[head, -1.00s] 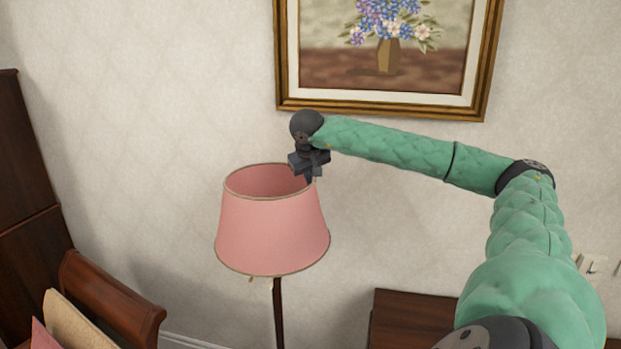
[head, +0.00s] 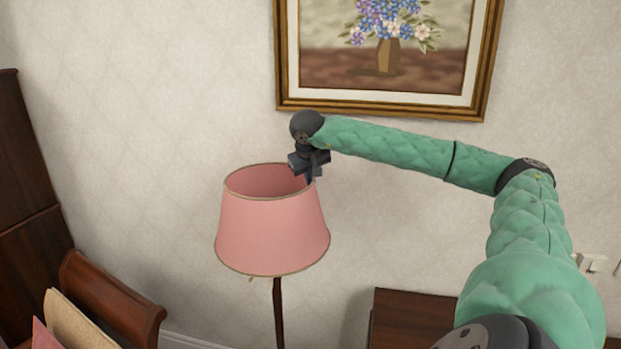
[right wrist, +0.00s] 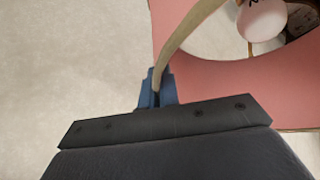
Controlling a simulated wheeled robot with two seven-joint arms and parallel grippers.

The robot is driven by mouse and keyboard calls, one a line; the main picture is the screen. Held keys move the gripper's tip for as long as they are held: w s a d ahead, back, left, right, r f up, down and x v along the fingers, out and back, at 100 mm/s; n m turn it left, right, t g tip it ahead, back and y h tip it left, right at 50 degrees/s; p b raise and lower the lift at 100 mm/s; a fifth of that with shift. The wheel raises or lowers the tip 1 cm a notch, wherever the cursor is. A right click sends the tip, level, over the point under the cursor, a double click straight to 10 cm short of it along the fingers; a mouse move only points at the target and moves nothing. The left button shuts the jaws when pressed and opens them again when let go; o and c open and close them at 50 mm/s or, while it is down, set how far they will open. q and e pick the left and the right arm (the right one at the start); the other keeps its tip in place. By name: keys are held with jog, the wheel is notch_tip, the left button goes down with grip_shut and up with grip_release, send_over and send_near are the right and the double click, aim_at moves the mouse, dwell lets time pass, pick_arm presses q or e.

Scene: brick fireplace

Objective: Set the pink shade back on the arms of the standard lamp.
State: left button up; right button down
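The pink shade (head: 270,235) is upright around the top of the standard lamp (head: 278,310), whose dark pole shows below it in the head view. My right gripper (head: 312,180) is at the right of the shade's top rim. In the right wrist view the gripper's fingers (right wrist: 157,92) are closed on the tan rim of the shade (right wrist: 230,75). A pale bulb (right wrist: 262,18) shows inside the shade's opening. The lamp's arms are mostly hidden by the shade, so I cannot tell whether it rests on them. My left gripper is not in view.
A framed flower painting (head: 388,105) hangs on the wall behind my right arm. A wooden chair or sofa arm (head: 110,300) with cushions stands at lower left. A dark wooden top (head: 405,318) is at lower right. A tall dark cabinet (head: 25,200) is at far left.

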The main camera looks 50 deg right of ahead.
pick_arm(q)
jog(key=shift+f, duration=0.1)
pick_arm(e)
jog(key=shift+f, duration=0.3)
dwell(0.3)
jog(key=c, duration=1.6)
grip_release()
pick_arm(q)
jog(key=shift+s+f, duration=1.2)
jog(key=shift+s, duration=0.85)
pick_arm(e)
jog(key=shift+a+r, duration=0.1)
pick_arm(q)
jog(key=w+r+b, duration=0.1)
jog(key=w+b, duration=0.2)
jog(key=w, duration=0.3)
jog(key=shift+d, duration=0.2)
pick_arm(e)
jog(key=shift+v, duration=3.75)
